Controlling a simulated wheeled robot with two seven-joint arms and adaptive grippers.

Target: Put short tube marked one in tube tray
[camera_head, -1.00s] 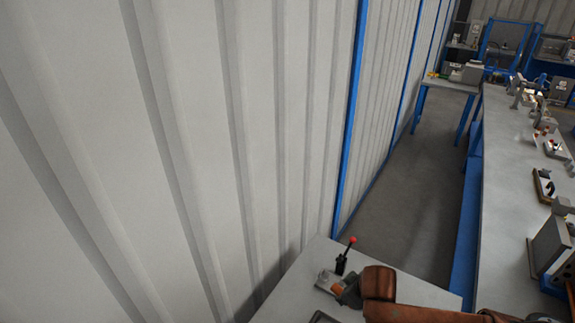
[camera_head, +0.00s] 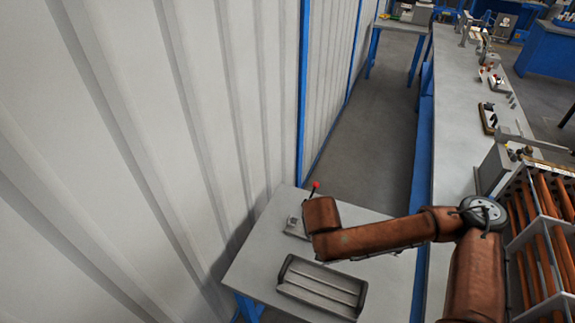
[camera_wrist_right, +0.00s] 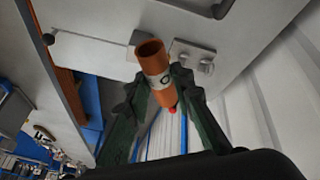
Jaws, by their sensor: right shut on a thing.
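The short tube (camera_wrist_right: 150,55) is copper-orange with a pale label band carrying a dark round mark; I cannot read it clearly. It sits between the dark green fingers of my right gripper (camera_wrist_right: 158,84), which is shut on it, with the open end showing. In the head view my right arm reaches left over a small grey table, and its gripper is hidden behind the arm. The tube tray (camera_head: 318,290), a grey ribbed tray with raised ends, lies on that table in front of the arm and looks empty. My left gripper is not in view.
A red-knobbed lever fixture (camera_head: 294,226) stands on the small table (camera_head: 262,247) beyond the tray. A corrugated wall (camera_head: 170,130) runs along the left. A rack of long copper tubes (camera_head: 540,235) stands on the right, beside a long bench (camera_head: 455,120).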

